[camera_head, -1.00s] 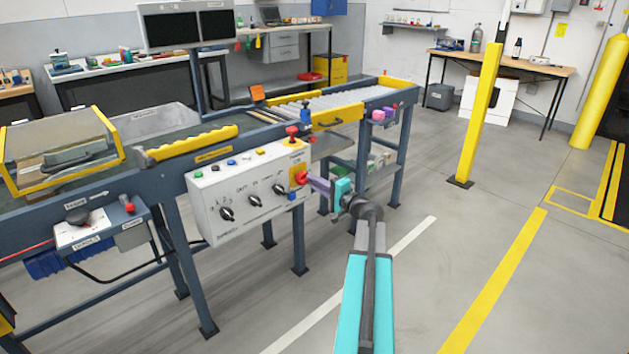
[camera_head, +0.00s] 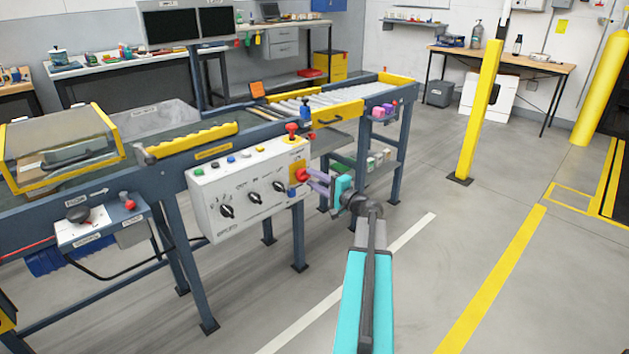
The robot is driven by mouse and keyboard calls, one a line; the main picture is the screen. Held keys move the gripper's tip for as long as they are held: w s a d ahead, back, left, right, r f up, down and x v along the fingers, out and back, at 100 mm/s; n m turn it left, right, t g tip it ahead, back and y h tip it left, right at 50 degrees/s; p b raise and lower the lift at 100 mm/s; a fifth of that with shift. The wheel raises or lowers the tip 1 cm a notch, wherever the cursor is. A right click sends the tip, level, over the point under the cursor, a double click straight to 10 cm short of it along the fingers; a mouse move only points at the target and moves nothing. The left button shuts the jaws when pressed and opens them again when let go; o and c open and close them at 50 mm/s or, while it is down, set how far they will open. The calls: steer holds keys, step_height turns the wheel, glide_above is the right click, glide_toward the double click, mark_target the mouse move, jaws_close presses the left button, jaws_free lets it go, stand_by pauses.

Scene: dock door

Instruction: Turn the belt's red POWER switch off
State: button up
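The red POWER switch (camera_head: 301,175) sits on a yellow plate (camera_head: 297,152) at the right end of the white control box on the belt's side. My gripper (camera_head: 308,177) reaches it from the right with two purple fingers. The fingers show one above the other with a gap between them, and their tips are at the switch. The tips partly cover it. I cannot tell whether they press on it or stand clear around it. The switch's exact setting is too small to read.
The control box (camera_head: 228,196) also has black dials and small buttons. A red mushroom button (camera_head: 291,129) stands above the switch. A blue belt leg (camera_head: 299,235) is below the box. A yellow post (camera_head: 478,115) stands on the right; the floor between is clear.

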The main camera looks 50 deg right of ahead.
steer(key=shift+s, duration=0.1)
steer(key=s+a+p, duration=0.1)
steer(key=s, duration=1.2)
steer(key=shift+s+p, duration=0.3)
steer(key=shift+p, duration=0.05)
